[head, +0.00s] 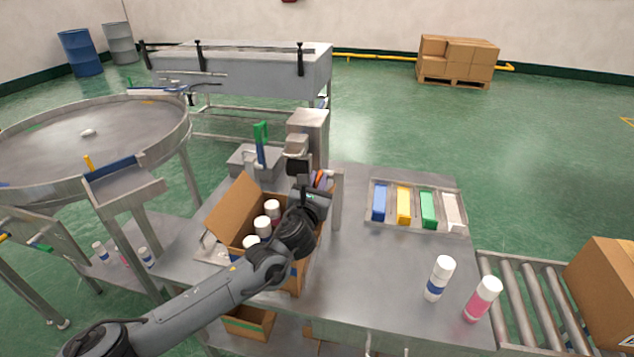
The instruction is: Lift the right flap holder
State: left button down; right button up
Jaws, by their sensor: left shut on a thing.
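An open cardboard box (232,212) stands on the steel table with several white-capped cans (263,225) inside. Its left flap stands raised and leans outward. My left arm reaches across the box from the lower left. My left gripper (312,188) is at the box's back right, shut on what looks like the right flap holder (337,200), a grey metal piece beside the box. The arm and gripper hide the box's right side and the exact grip. My right gripper is not in view.
A grey post-like machine (309,130) stands close behind my left gripper. A tray (372,224) with blue, yellow, green and white blocks lies to the right. Two capped cans, blue-banded (437,280) and pink (482,300), stand near the roller conveyor (527,300). The table's middle right is clear.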

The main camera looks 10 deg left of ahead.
pick_arm(q)
jog(key=shift+w+a+r+p, duration=0.15)
jog(key=shift+r+p, duration=0.25)
jog(key=shift+p, duration=0.25)
jog(key=r+g+p, duration=0.1)
jog(key=p, duration=0.2)
jog(key=w+r+g+p, duration=0.1)
jog(key=p, duration=0.2)
jog(key=w+r+g+p, duration=0.1)
jog(key=p, duration=0.2)
jog(key=shift+r+g+y, duration=0.15)
jog(key=shift+g+y, duration=0.15)
jog(key=shift+y, duration=0.1)
jog(key=shift+w+r+g+p, duration=0.25)
jog(key=shift+w+g+p, duration=0.35)
jog(key=shift+p, duration=0.15)
jog(key=shift+w+d+r+g, duration=0.15)
jog(key=shift+w+d+g, duration=0.05)
jog(key=shift+w+g, duration=0.15)
jog(key=shift+w+r+g+b, duration=0.15)
jog(key=shift+w+g+b, duration=0.2)
jog(key=shift+w+b, duration=0.2)
jog(key=shift+w+d+r+g, duration=0.15)
jog(key=shift+r+g, duration=0.05)
jog(key=shift+g, duration=0.1)
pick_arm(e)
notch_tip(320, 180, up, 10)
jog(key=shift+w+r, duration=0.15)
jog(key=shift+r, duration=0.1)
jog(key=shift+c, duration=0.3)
